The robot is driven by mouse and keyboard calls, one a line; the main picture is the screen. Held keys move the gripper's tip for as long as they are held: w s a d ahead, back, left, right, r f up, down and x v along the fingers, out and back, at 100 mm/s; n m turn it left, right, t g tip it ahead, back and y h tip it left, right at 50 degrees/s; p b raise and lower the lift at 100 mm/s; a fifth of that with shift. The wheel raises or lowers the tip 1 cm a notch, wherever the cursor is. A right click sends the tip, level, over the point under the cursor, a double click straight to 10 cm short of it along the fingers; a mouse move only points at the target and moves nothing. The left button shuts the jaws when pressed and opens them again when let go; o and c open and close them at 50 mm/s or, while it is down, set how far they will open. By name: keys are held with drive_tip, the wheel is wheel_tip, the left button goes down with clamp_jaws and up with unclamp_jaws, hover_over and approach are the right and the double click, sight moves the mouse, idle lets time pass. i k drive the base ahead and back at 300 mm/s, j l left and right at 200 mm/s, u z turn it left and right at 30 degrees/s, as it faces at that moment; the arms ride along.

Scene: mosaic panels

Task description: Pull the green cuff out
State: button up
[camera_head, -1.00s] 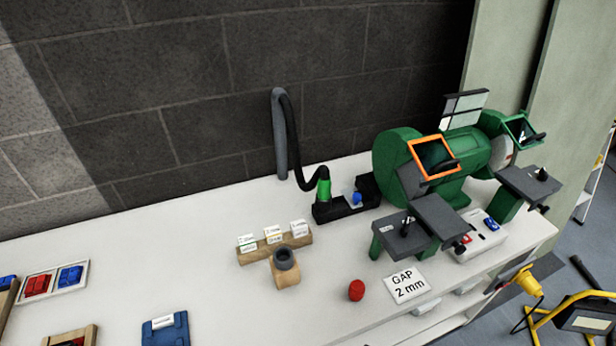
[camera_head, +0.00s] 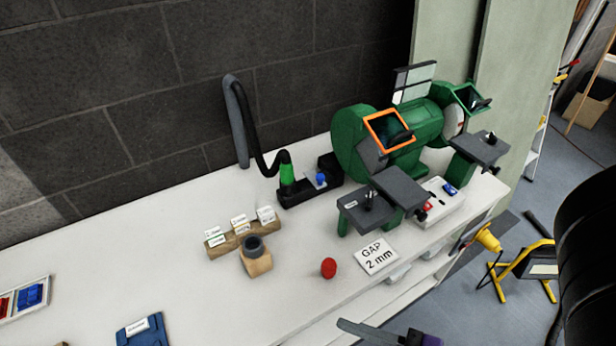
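The green cuff (camera_head: 287,173) sits at the lower end of a black bent hose (camera_head: 262,150), where the hose meets a low black base (camera_head: 302,192) beside the bench grinder. The cuff looks seated in or against the base; its lower edge is too small to tell. A grey flat piece and a dark piece with a purple end at the bottom edge look like part of my gripper (camera_head: 392,337), cut off by the frame. It is well in front of the cuff and apart from it. Its opening does not show.
The green grinder (camera_head: 412,130) with an orange-framed shield stands right of the cuff. A wooden label block (camera_head: 240,236), a ringed wooden piece (camera_head: 256,261), a red knob (camera_head: 328,267) and a GAP card (camera_head: 376,256) lie in front. My dark arm covers the right edge.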

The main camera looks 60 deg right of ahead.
sight(287, 177)
drive_tip(key=z, duration=1.4)
drive_tip(key=j, duration=2.2)
